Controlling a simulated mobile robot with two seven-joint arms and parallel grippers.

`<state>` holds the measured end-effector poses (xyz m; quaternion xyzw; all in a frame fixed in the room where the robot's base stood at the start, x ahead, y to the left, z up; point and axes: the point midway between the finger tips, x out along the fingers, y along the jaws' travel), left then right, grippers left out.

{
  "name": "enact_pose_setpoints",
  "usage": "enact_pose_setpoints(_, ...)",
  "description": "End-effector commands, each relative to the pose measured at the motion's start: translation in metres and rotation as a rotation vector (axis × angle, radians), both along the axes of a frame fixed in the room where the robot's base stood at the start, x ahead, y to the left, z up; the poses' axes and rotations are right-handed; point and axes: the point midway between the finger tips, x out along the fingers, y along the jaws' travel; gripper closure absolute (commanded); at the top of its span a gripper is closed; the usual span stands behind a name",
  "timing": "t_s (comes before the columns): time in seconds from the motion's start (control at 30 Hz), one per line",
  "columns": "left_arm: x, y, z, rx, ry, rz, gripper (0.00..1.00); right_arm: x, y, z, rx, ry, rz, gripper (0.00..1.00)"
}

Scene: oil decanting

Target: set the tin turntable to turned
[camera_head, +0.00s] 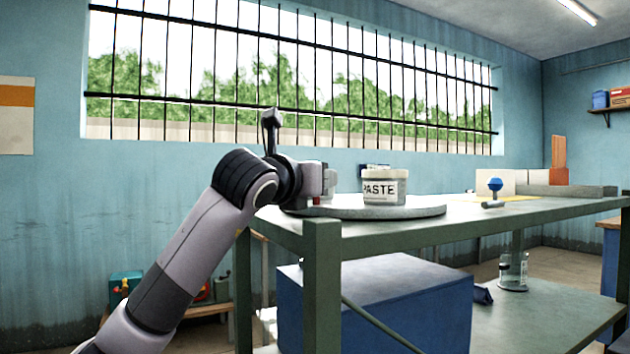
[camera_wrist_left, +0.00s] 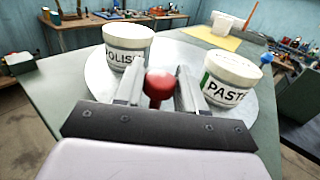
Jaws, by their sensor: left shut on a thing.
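The round grey turntable (camera_head: 425,210) lies on the green workbench; its pale top also shows in the left wrist view (camera_wrist_left: 183,55). A white tin marked PASTE (camera_head: 384,187) stands on it, at the right in the left wrist view (camera_wrist_left: 230,78). A second white tin, lettered "OLIS" as far as I can read (camera_wrist_left: 128,45), stands on it at the left. My left gripper (camera_head: 326,185) is at the turntable's near-left edge. Its fingers (camera_wrist_left: 159,95) are shut on a red knob (camera_wrist_left: 159,84), between the two tins. My right gripper is out of view.
The green workbench (camera_head: 480,222) carries a blue ball-topped item (camera_head: 495,187) and a yellow sheet (camera_wrist_left: 208,33) farther along. A blue box (camera_head: 380,300) and a glass jar (camera_head: 513,272) stand below the top. A barred window (camera_head: 300,80) is behind.

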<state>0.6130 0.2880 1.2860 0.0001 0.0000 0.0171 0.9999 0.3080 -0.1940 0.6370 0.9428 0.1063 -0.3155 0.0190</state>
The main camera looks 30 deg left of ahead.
Motion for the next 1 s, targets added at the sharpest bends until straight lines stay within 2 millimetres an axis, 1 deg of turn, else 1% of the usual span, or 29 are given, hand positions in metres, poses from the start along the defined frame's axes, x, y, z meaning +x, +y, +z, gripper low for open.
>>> enact_pose_setpoints(0.7,0.0017,-0.0005,-0.0005,0.0,0.002,0.018,1.0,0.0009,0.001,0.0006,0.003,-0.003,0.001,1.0)
enact_pose_setpoints(0.73,0.0017,-0.0005,-0.0005,0.0,0.002,0.018,0.55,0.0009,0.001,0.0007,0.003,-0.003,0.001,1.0)
enact_pose_setpoints(0.77,0.0017,-0.0005,-0.0005,0.0,0.002,0.018,0.45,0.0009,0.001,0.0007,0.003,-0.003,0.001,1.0)
enact_pose_setpoints(0.8,0.0017,-0.0004,-0.0005,0.0,0.002,0.018,0.4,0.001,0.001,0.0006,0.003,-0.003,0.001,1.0)
enact_pose_setpoints(1.0,0.0017,-0.0003,-0.0003,0.0,0.001,0.018,0.4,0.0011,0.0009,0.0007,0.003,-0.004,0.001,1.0)
